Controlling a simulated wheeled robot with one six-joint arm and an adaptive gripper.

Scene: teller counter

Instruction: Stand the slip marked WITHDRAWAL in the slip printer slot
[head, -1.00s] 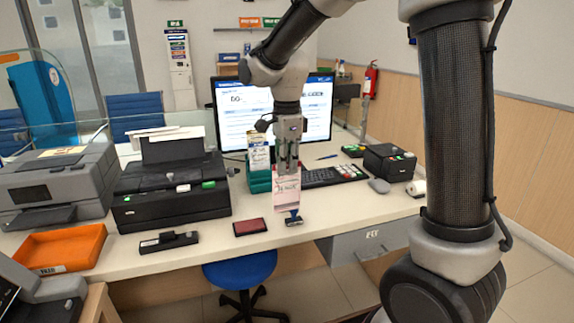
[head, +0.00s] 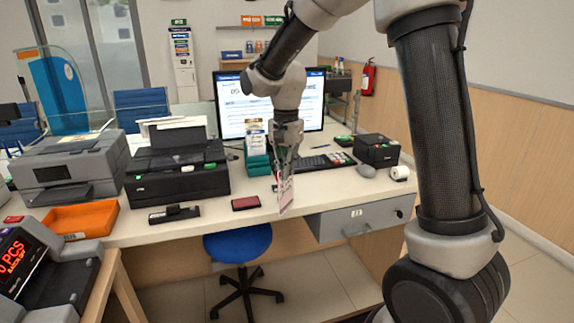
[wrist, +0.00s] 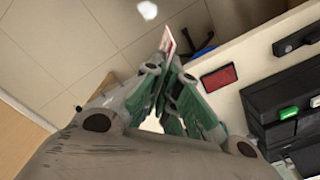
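My gripper (head: 286,166) is shut on a white and pink slip (head: 286,195), which hangs below the fingers in the head view, tilted and nearly edge-on. Its print is too small to read. In the wrist view the slip (wrist: 168,42) sticks out beyond the fingertips (wrist: 165,70). The slip is in the air near the desk's front edge, apart from the printers. A black printer (head: 178,183) with a raised back panel stands to the left of my gripper; it also shows in the wrist view (wrist: 262,98). Its slot is not clearly visible.
A red pad (head: 245,203) and a black stapler-like item (head: 174,214) lie before the black printer. A grey printer (head: 70,170), an orange tray (head: 82,218) and a counting machine (head: 50,265) are further left. A green slip holder (head: 257,165) stands behind my gripper. A blue stool (head: 238,244) is below.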

